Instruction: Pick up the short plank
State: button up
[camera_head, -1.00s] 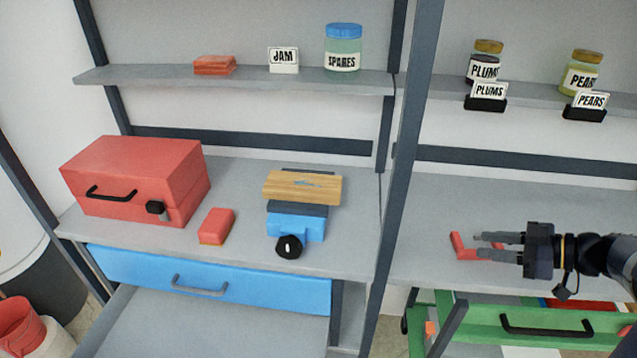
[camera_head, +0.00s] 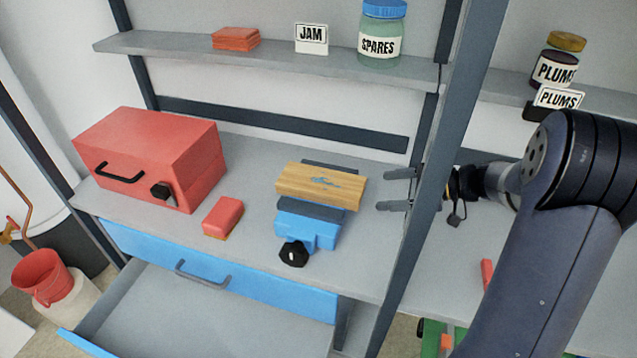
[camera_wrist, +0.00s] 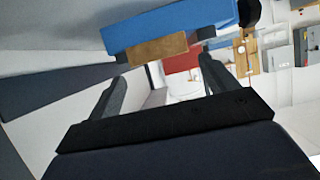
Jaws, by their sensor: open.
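The dark upright post hides part of my gripper's body. In the wrist view, which looks upside down, the plank (camera_wrist: 152,50) shows beyond and between the open fingers, against the blue vise (camera_wrist: 170,24).
The dark upright post (camera_head: 425,180) stands close by my gripper. A red toolbox (camera_head: 155,155) and a red block (camera_head: 223,216) sit left of the vise. The shelf above holds a SPARES jar (camera_head: 381,35) and a JAM sign (camera_head: 311,38). A blue drawer (camera_head: 215,275) is open below.

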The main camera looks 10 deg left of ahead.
aim_at(341, 190)
jog(key=o, duration=0.3)
jog(key=shift+w+a+f, duration=0.15)
jog(key=shift+a+f, duration=0.05)
jog(key=shift+a, duration=0.35)
jog(key=shift+o, duration=0.4)
jog(key=shift+f+p+x, duration=0.15)
jog(key=shift+p+x, duration=0.35)
jog(key=shift+x, duration=0.65)
jog(key=shift+f+p+x, duration=0.15)
jog(key=shift+p+x, duration=0.35)
jog(key=shift+x, duration=0.65)
jog(key=shift+w+d, duration=0.1)
jog(key=shift+d, duration=0.05)
jog(key=c, duration=1.1)
